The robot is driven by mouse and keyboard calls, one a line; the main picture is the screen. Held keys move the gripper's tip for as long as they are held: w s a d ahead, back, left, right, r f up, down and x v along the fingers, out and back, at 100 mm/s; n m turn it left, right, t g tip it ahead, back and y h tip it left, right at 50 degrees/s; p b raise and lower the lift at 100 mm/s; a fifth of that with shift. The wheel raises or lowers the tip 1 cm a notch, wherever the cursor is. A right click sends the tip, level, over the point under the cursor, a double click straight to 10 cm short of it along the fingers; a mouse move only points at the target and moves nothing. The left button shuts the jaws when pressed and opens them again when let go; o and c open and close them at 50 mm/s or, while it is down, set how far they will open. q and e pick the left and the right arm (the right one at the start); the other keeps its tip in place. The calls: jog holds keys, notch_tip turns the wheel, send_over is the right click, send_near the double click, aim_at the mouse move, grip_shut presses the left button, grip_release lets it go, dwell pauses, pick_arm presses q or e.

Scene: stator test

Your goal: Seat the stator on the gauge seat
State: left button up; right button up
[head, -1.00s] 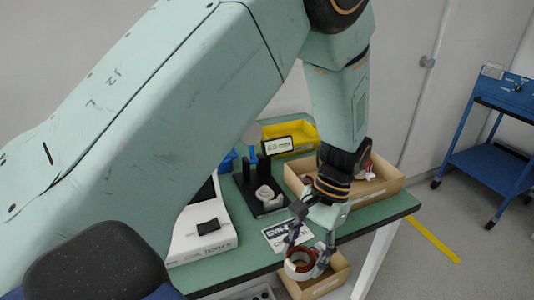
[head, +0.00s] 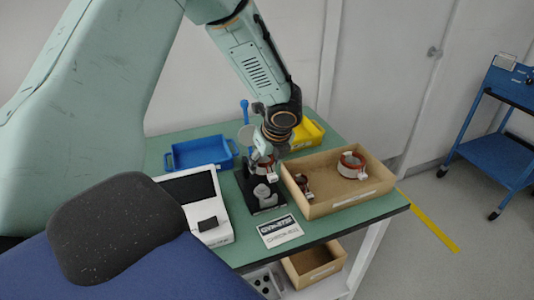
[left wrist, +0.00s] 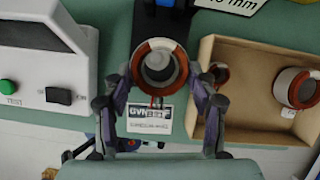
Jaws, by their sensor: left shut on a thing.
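My left gripper (head: 264,170) is shut on a stator, a white ring with a red-brown winding. In the left wrist view the stator (left wrist: 158,44) sits between the two fingers (left wrist: 158,88). In the head view it is above the gauge seat (head: 263,193), a grey post on a black base. Through the bore in the wrist view I see a round grey shape, which looks like the post roughly in line with the ring. The gripper partly hides the stator in the head view. I cannot tell whether ring and post touch. My right gripper is not in view.
A tan tray (head: 335,209) right of the seat holds another stator (head: 352,165) and a smaller part (head: 303,186). A white test unit (head: 213,232) stands left. A blue tray (head: 203,153) and yellow bin (head: 312,133) are behind. A printed card (head: 280,230) lies in front.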

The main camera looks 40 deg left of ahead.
pick_arm(q)
jog(key=shift+b+x, duration=1.1)
jog(key=shift+b, duration=0.1)
jog(key=shift+d+f+b, duration=0.2)
jog(key=shift+f+b, duration=0.15)
jog(key=shift+f, duration=0.1)
jog(key=shift+s+a+f+b, duration=0.2)
jog(key=shift+a+f+b, duration=0.35)
jog(key=shift+f+b, duration=0.4)
jog(key=shift+d+f, duration=0.1)
jog(key=shift+w+d, duration=0.2)
jog(key=shift+d, duration=0.15)
jog(key=shift+s+a, duration=0.3)
jog(key=shift+a, duration=0.1)
jog(key=shift+d, duration=0.1)
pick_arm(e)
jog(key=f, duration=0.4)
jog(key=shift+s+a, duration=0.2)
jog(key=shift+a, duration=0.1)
